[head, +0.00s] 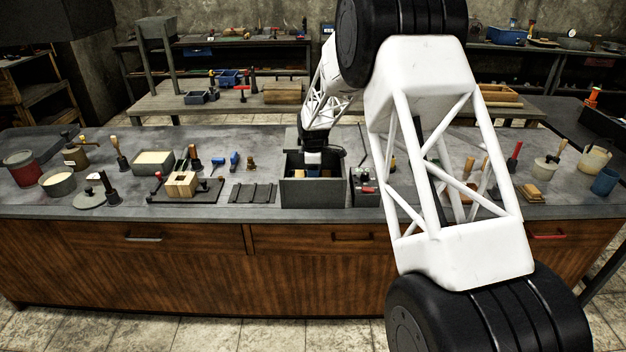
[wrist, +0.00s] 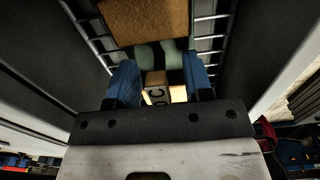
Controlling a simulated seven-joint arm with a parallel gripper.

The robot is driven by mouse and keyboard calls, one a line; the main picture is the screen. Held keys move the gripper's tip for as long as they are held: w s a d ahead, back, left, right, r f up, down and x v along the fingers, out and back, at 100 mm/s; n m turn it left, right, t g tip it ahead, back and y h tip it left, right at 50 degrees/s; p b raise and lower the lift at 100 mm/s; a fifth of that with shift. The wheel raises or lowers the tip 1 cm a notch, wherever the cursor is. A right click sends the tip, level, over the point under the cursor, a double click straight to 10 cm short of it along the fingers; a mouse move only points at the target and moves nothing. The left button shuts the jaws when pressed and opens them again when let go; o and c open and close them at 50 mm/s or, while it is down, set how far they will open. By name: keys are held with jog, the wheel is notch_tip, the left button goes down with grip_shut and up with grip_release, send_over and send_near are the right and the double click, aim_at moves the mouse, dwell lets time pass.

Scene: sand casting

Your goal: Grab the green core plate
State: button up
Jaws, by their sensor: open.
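My gripper (head: 313,172) reaches down into a dark grey open box on the bench. In the wrist view its two blue fingers (wrist: 160,78) are apart. A pale green plate (wrist: 146,58) shows just beyond and between the fingertips, partly hidden; a dark strip divides its visible green surface. I cannot tell whether the fingers touch it. A small tan block with black letters (wrist: 155,90) and a pale yellow piece (wrist: 178,95) also show between the fingers. Nothing is clearly gripped.
The box's walls (head: 312,194) stand close around my gripper. A brown rough block (wrist: 145,20) lies at the far end inside, with slotted racks along both sides. A black tool tray (head: 365,198) stands right of the box and a ribbed dark plate (head: 251,193) lies left.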

jog(key=shift+f, duration=0.2)
jog(key=shift+c, duration=0.3)
grip_shut()
